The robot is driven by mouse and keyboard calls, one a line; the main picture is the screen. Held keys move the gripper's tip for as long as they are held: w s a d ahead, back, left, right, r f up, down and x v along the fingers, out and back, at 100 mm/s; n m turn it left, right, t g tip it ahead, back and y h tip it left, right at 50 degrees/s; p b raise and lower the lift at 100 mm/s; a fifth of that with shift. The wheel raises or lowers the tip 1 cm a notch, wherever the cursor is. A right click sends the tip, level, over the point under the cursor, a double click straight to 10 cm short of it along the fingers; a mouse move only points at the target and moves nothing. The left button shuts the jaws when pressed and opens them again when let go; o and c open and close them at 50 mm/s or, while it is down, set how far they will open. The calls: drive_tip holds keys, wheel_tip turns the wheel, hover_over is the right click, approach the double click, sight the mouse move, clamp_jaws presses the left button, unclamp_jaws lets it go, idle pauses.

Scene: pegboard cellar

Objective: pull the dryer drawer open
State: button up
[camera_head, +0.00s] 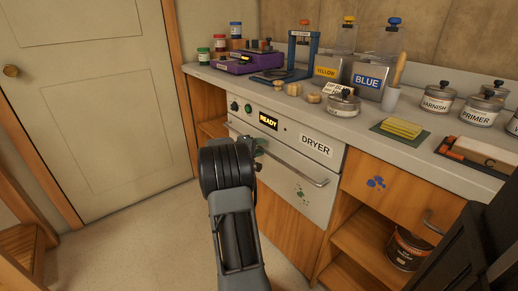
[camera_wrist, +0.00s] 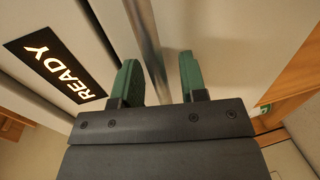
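The white dryer drawer (camera_head: 313,207) is built in below the counter, its front apparently flush with the cabinet. It carries a "DRYER" label (camera_head: 316,146), a lit "READY" display (camera_head: 268,121) above it and a horizontal metal bar handle (camera_head: 302,174). My gripper (camera_head: 259,145) is at the left end of the handle, partly hidden by my wrist. In the wrist view, my gripper's green fingers (camera_wrist: 160,78) are apart, with the handle bar (camera_wrist: 147,40) passing between them. Gaps show on both sides of the bar. The "READY" display (camera_wrist: 55,65) shows to the left.
The counter (camera_head: 375,140) above holds bottles, jars, yellow sponges (camera_head: 402,128) and a purple device (camera_head: 243,64). A wooden cabinet (camera_head: 385,190) with open shelves and a tin (camera_head: 408,250) stands right of the dryer. The floor (camera_head: 150,235) at left is clear.

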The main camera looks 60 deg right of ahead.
drive_tip(key=shift+c, duration=0.3)
clamp_jaws()
idle(0.3)
